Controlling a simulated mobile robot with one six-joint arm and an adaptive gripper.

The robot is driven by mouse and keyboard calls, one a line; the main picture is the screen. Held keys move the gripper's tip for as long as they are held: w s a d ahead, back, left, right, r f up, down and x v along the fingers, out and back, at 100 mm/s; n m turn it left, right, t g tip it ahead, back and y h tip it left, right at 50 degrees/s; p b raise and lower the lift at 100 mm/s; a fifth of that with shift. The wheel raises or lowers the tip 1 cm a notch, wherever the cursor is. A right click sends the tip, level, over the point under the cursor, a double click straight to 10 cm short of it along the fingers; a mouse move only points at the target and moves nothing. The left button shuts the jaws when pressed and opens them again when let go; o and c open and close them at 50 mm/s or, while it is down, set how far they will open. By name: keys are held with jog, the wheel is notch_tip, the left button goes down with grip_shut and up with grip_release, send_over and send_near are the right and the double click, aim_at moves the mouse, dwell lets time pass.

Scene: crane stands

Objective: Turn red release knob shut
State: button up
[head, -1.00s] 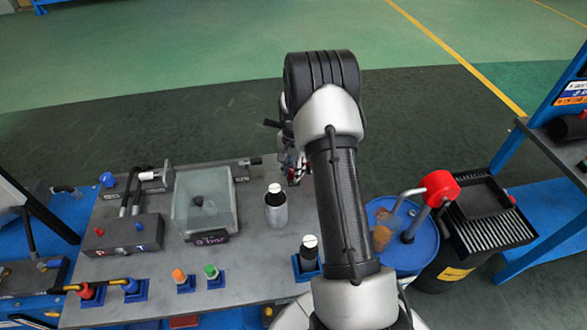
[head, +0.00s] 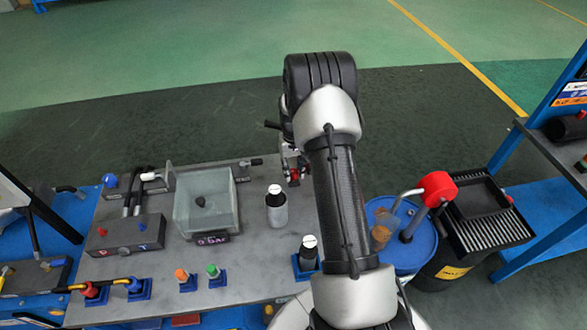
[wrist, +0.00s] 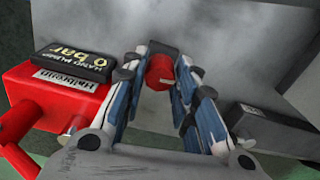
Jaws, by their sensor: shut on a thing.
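The red release knob (wrist: 159,73) sits between my fingertips in the wrist view, in front of a grey surface. My gripper (wrist: 162,60) is shut on it, with a blue-and-grey finger on each side. In the head view my gripper (head: 290,160) is partly hidden behind my own arm, at the back right of the grey bench. A small red part, which looks like the knob (head: 294,177), shows just below it. The knob's turn position cannot be read.
In the wrist view a red hand pump body (wrist: 75,97) with a black "0 bar" display (wrist: 74,62) stands left, and a dark grey block (wrist: 268,130) right. In the head view a bottle (head: 276,208) and a clear box (head: 205,205) stand left of my arm, a blue drum (head: 418,252) right.

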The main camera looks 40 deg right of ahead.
aim_at(293, 171)
jog(key=n, duration=0.4)
jog(key=shift+n, duration=0.3)
jog(key=n, duration=0.3)
jog(key=shift+n+p, duration=0.3)
jog(key=shift+n, duration=0.1)
jog(key=n, duration=0.4)
jog(key=shift+n, duration=2.2)
jog(key=o, duration=1.1)
jog(key=shift+r, duration=0.1)
notch_tip(293, 171, up, 12)
jog(key=shift+f, duration=0.1)
